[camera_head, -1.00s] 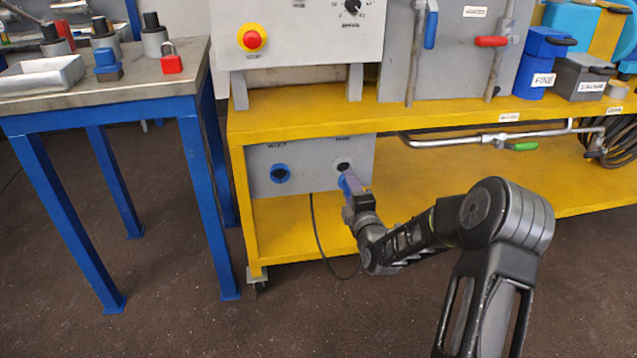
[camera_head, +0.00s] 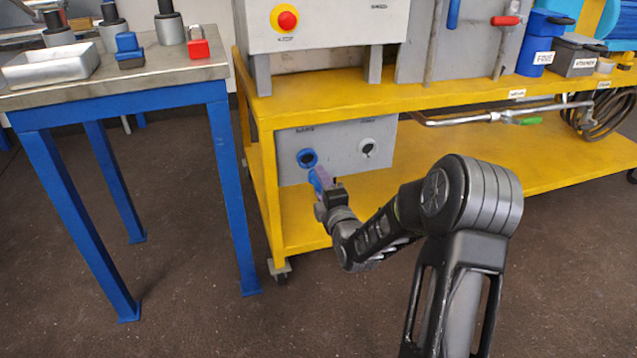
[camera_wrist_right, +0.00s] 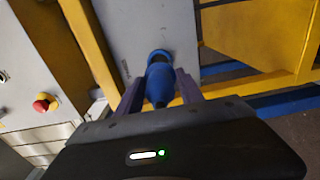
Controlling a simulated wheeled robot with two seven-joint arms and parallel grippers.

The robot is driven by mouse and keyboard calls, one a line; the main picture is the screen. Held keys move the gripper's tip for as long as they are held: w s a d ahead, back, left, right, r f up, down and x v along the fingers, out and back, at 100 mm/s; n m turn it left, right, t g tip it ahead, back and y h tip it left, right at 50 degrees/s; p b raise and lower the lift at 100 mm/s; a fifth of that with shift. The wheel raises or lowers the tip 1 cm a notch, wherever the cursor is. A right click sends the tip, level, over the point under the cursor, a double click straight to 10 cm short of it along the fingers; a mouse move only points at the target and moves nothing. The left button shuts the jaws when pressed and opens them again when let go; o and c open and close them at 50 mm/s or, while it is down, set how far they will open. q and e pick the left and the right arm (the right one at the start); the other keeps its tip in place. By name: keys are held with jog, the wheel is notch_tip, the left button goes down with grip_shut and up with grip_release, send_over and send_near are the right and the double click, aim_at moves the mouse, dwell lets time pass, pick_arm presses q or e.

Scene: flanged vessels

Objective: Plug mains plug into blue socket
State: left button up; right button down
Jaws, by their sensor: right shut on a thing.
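The blue socket (camera_head: 308,158) is on the grey panel under the yellow bench and also shows in the right wrist view (camera_wrist_right: 160,55). The blue mains plug (camera_wrist_right: 160,85) is between the purple fingers of my right gripper (camera_head: 320,179), which is shut on it. In the head view the plug is just below and right of the blue socket. In the right wrist view it lines up with the socket; I cannot tell whether they touch. My left gripper is not in view.
A blue-legged table (camera_head: 120,100) stands at left.

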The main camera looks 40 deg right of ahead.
jog(key=shift+x, duration=2.55)
jog(key=shift+w+d, duration=0.1)
jog(key=shift+w, duration=0.25)
jog(key=shift+x, duration=0.9)
jog(key=c, duration=0.7)
grip_release()
jog(key=shift+o, duration=0.2)
